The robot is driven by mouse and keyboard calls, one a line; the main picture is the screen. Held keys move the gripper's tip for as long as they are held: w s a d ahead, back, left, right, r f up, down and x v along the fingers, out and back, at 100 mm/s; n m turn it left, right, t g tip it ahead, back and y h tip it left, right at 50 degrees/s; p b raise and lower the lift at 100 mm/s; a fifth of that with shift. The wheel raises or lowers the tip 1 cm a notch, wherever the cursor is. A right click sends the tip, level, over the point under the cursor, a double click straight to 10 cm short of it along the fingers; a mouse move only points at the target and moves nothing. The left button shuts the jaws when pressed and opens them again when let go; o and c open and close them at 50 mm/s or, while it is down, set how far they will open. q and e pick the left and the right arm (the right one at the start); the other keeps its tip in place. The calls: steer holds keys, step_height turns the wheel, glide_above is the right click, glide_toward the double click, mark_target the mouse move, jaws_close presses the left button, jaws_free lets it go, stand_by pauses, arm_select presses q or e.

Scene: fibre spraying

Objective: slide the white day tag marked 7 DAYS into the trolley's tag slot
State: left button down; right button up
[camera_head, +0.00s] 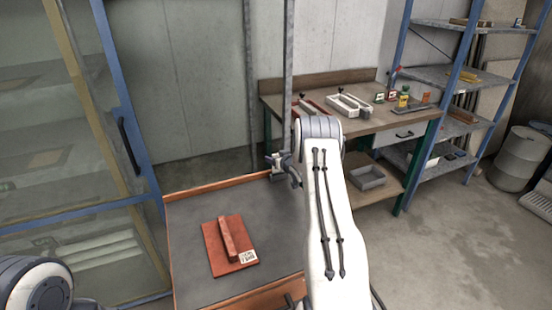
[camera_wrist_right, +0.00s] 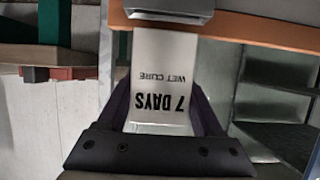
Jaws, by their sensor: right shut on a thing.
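The white day tag (camera_wrist_right: 160,80) reads 7 DAYS and WET CURE, upside down in the right wrist view. My right gripper (camera_wrist_right: 161,98) is shut on it, a dark finger on either side. The tag's far end meets a grey metal holder (camera_wrist_right: 170,12), which looks like the tag slot, on the trolley's orange edge (camera_wrist_right: 250,28). I cannot tell how far the end is inside. In the head view the trolley (camera_head: 190,270) has a grey top with an orange rim, and my right arm reaches its far right corner. My left gripper is out of view.
A red plate (camera_head: 213,262) with a red bar (camera_head: 228,238) and a printed label lies on the trolley top. A workbench (camera_head: 385,128) with trays and small containers stands behind, right. A blue-framed glazed cabinet (camera_head: 125,110) stands left. Open floor lies at the right.

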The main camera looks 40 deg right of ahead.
steer(key=shift+f+b, duration=1.35)
steer(key=shift+f, duration=0.35)
steer(key=o, duration=1.4)
steer(key=b+v, duration=0.1)
steer(key=v, duration=0.9)
steer(key=shift+s+r, duration=0.1)
steer(key=shift+s, duration=0.15)
